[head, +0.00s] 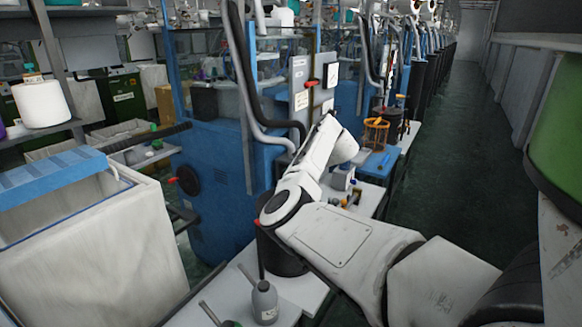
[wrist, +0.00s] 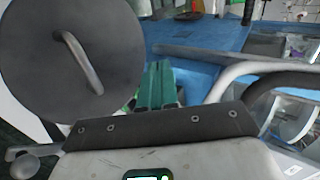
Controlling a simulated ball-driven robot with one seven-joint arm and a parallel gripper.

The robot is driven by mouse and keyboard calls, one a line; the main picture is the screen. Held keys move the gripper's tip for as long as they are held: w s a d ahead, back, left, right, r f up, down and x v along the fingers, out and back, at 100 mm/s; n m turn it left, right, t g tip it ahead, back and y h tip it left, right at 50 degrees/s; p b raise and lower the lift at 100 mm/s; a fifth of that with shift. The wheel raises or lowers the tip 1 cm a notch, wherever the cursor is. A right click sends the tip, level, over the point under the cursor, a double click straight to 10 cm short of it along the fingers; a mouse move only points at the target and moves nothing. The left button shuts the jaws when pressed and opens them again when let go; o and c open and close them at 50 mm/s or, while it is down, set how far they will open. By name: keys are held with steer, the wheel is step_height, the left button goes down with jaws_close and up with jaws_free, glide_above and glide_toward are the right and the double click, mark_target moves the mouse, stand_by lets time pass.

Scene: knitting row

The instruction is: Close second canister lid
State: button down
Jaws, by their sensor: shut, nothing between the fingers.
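In the wrist view, a dark grey round lid (wrist: 45,65) with a bent metal handle (wrist: 82,62) fills the upper left. It stands tilted up, its flat face toward the camera. I cannot tell which canister it belongs to; the canister body is not clear in this view. My gripper (wrist: 160,68) shows its green fingers together and empty, just right of the lid's edge. A gap seems to lie between them, but contact is hard to judge. In the head view, a dark canister (head: 283,250) stands partly behind my white arm; my gripper is hidden there.
A curved grey pipe (wrist: 240,72) runs close to the right of my gripper. In the head view, a grey bottle (head: 265,303) stands on a white table and an orange wire basket (head: 376,133) stands further back. A white bin (head: 100,250) is at left; the aisle floor (head: 455,150) is clear.

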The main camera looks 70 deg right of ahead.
steer(key=s+f+t, duration=0.1)
steer(key=f, duration=0.1)
steer(key=s+f+t+b, duration=0.1)
steer(key=s+f, duration=0.1)
steer(key=s+a+f+b, duration=0.1)
steer(key=f, duration=0.1)
steer(key=shift+s+a+f+t+h, duration=0.1)
steer(key=shift+s+f+t+h, duration=0.2)
steer(key=shift+t+h, duration=0.1)
steer(key=shift+s+f, duration=0.35)
steer(key=shift+f, duration=0.45)
steer(key=shift+a+f, duration=0.1)
